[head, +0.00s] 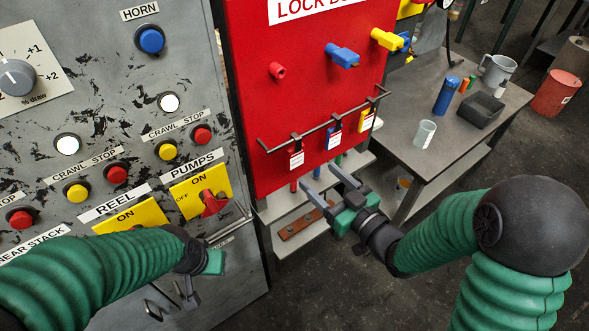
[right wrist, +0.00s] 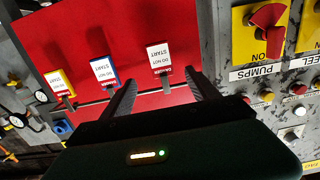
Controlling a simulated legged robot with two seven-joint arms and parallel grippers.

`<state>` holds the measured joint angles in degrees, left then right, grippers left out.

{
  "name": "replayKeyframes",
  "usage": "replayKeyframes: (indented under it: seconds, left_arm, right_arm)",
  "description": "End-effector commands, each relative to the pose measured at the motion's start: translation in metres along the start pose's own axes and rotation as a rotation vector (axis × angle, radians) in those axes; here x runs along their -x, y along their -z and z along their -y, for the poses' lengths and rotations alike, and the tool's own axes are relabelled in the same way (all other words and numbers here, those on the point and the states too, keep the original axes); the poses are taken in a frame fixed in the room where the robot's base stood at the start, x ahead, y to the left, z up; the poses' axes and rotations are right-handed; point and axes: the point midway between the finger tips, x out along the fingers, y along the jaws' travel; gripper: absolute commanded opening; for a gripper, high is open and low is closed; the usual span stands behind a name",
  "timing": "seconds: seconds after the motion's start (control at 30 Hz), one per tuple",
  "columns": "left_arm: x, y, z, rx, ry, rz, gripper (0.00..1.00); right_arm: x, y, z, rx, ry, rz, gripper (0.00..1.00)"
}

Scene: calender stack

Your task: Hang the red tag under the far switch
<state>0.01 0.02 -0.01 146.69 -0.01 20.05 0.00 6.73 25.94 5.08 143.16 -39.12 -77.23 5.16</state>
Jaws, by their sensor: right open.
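The red tag (head: 296,158) hangs on the rail (head: 325,124) at the bottom of the red lock board, left of the blue tag (head: 334,138) and yellow tag (head: 366,122). My right gripper (head: 319,178) is open and empty, its fingers pointing toward the board just below and in front of the tags. In the right wrist view the red tag (right wrist: 160,57) shows just beyond and between the open fingers (right wrist: 161,88), not held. The PUMPS switch (head: 213,203) has a red handle on a yellow plate. My left gripper (head: 213,262) is below it; its fingers are unclear.
My left arm partly hides the yellow REEL plate (head: 128,216). Blue and yellow locks hang higher on the red board (head: 300,90). A low shelf (head: 290,205) lies under the board. A table (head: 435,105) with cups and a black tray stands to the right.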

Motion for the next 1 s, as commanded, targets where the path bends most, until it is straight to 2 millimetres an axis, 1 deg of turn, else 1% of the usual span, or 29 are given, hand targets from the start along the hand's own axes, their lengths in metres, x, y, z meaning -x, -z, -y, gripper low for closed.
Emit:
replayKeyframes:
  seconds: [0.03,0.1,0.2,0.37,0.5,0.6,0.7,0.87,1.0]
  left_arm:
    - [0.000,0.000,0.000,0.000,0.000,0.001,0.36]
    - [0.005,0.001,0.000,0.000,0.000,-0.001,0.36]
    - [0.006,0.002,0.000,-0.001,0.000,-0.002,0.36]
    - [0.009,0.002,0.000,-0.001,0.000,-0.001,0.36]
    - [0.015,0.004,0.000,0.000,0.000,-0.001,0.36]
    - [0.016,0.004,0.000,0.000,0.000,0.000,0.36]
    - [0.015,0.004,0.000,0.000,0.000,0.000,0.36]
    - [0.015,0.004,0.000,0.000,0.000,0.000,0.36]
    - [0.015,0.004,0.000,-0.001,0.000,0.000,0.36]
  right_arm:
    - [-0.013,0.001,0.001,0.001,0.004,-0.002,0.69]
    - [-0.030,0.002,0.001,-0.001,0.003,0.000,0.69]
    - [-0.049,0.002,0.001,0.000,0.002,0.000,0.69]
    - [-0.065,0.001,0.002,-0.001,0.001,0.001,0.69]
    - [-0.091,0.000,0.005,0.000,0.003,0.000,0.69]
    - [-0.106,-0.001,0.004,0.000,0.000,-0.001,0.69]
    - [-0.111,-0.002,0.004,0.000,0.000,0.001,0.69]
    - [-0.110,-0.002,0.004,0.000,0.000,0.001,0.69]
    - [-0.110,-0.002,0.004,0.000,-0.001,0.001,0.51]
